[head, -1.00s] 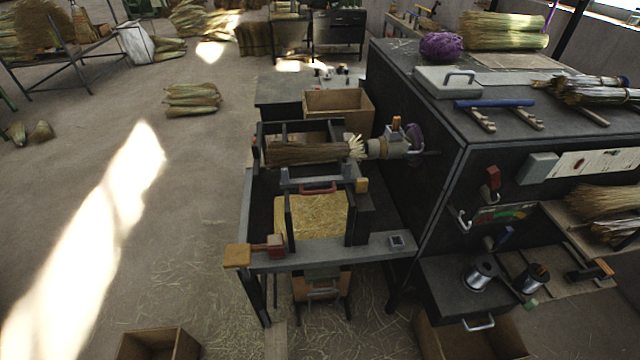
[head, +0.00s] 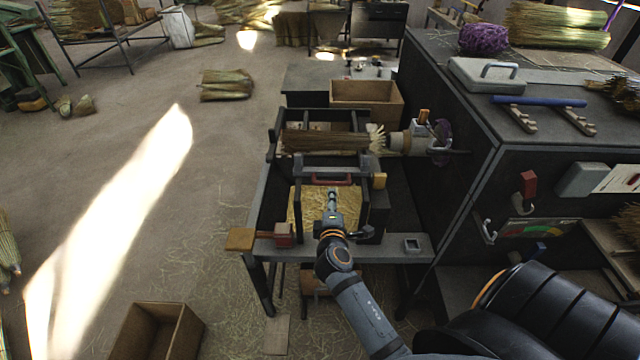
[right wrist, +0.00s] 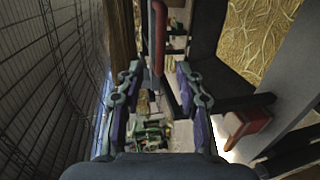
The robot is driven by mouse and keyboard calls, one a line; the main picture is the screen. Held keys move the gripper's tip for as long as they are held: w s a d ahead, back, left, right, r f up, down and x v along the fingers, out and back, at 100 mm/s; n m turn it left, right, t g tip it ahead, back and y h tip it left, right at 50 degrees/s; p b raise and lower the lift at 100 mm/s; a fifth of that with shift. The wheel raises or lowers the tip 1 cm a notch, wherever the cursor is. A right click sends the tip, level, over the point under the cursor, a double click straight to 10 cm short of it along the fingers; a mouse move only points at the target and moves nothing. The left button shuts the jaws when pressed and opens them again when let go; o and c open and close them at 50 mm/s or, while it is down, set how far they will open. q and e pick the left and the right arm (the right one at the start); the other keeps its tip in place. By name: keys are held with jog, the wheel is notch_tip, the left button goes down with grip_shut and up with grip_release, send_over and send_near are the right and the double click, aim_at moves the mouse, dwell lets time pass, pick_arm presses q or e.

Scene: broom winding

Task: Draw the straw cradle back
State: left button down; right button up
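The straw cradle (head: 297,207) stands in the winding frame, with yellow straw in its box. Its red handle (head: 343,180) lies across the far side, and also shows in the right wrist view (right wrist: 158,40). My right gripper (head: 333,196) reaches over the cradle from the front, just short of the handle. In the right wrist view its two fingers (right wrist: 157,82) are apart, with the handle ahead between them and nothing gripped. My arm and gripper hide part of the straw. My left gripper is not in view.
A brown broom bundle (head: 325,141) lies behind the cradle, its pale end at the grey winding head (head: 405,141). The dark cabinet (head: 480,165) blocks the right; the floor at left is mostly open.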

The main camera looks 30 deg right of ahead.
aim_at(331, 183)
jog(key=p+x, duration=0.1)
jog(key=x, duration=0.9)
jog(key=shift+w, duration=0.15)
jog(key=shift+f, duration=0.1)
grip_shut()
